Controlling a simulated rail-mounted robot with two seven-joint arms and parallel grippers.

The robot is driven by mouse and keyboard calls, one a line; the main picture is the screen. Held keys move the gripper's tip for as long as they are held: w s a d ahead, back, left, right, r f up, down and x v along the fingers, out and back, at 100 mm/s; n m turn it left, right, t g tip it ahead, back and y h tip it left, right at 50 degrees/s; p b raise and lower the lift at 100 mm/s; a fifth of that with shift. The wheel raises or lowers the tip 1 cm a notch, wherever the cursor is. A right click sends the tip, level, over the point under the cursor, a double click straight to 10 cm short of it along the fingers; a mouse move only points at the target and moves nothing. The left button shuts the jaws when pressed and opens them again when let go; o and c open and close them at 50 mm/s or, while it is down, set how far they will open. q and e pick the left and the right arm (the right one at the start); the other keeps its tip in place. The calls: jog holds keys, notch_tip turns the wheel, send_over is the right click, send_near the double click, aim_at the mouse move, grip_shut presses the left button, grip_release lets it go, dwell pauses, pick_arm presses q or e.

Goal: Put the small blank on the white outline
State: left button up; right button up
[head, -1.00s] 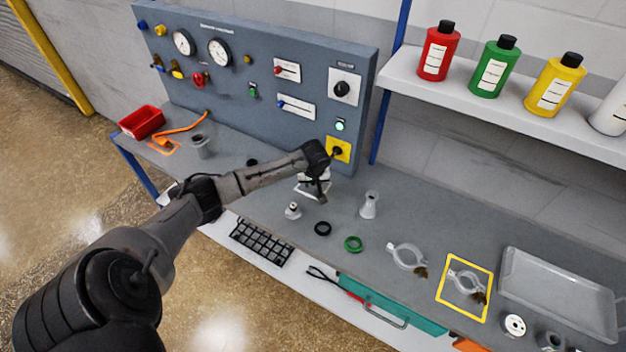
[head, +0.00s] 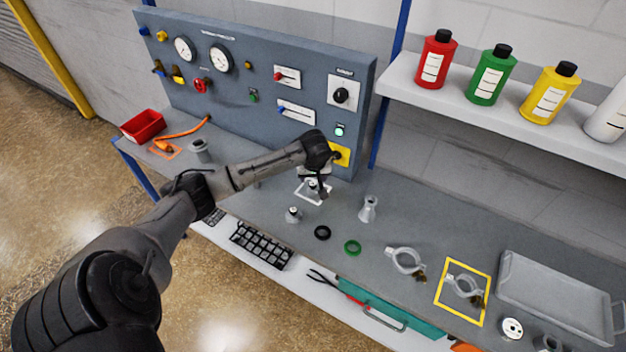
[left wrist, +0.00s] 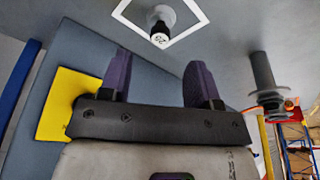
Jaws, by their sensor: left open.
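The white outline (head: 300,196) is on the bench below the yellow panel plate. A small pale metal piece with a dark, numbered end, which looks like the small blank (left wrist: 160,28), stands inside the outline (left wrist: 196,14) in the left wrist view. It also shows partly behind my gripper in the head view (head: 312,184). My left gripper (left wrist: 157,75) is open with nothing between its purple fingers. It is above and apart from the piece; in the head view my left gripper (head: 322,180) hides part of the outline. My right gripper is out of view.
A similar small fitting (head: 293,215), a black ring (head: 322,232), a green ring (head: 352,247) and a grey conical fitting (head: 368,209) stand nearby. Clamps (head: 405,261) and a tray (head: 555,298) lie to the right. The control panel (head: 235,90) rises close behind.

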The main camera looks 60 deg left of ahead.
pick_arm(q)
jog(key=w+d+v, duration=0.1)
jog(key=v, duration=0.3)
jog(key=s+d+f+m, duration=0.1)
jog(key=s+d+f, duration=0.1)
jog(key=d, duration=0.1)
jog(key=s+d+f+m, duration=0.2)
jog(key=d+f, duration=0.1)
jog(key=d, duration=0.1)
jog(key=s+d+f+m+h, duration=0.1)
jog(key=d+f+m, duration=0.1)
jog(key=d, duration=0.2)
jog(key=shift+s+f+p, duration=0.3)
jog(key=shift+s+f, duration=0.05)
jog(key=shift+s, duration=0.05)
jog(key=s+d+f+m+t+h, duration=0.1)
jog(key=s+d+f+m, duration=0.15)
jog(key=s+d, duration=0.45)
jog(key=s+d+f+m+h, duration=0.1)
jog(key=s+d+f+m, duration=0.1)
jog(key=s+d+m, duration=0.5)
jog(key=s+d+r+t, duration=0.1)
jog(key=s+d+r, duration=0.3)
jog(key=s+d, duration=0.2)
jog(key=shift+s+d, duration=0.15)
jog(key=shift+s, duration=0.45)
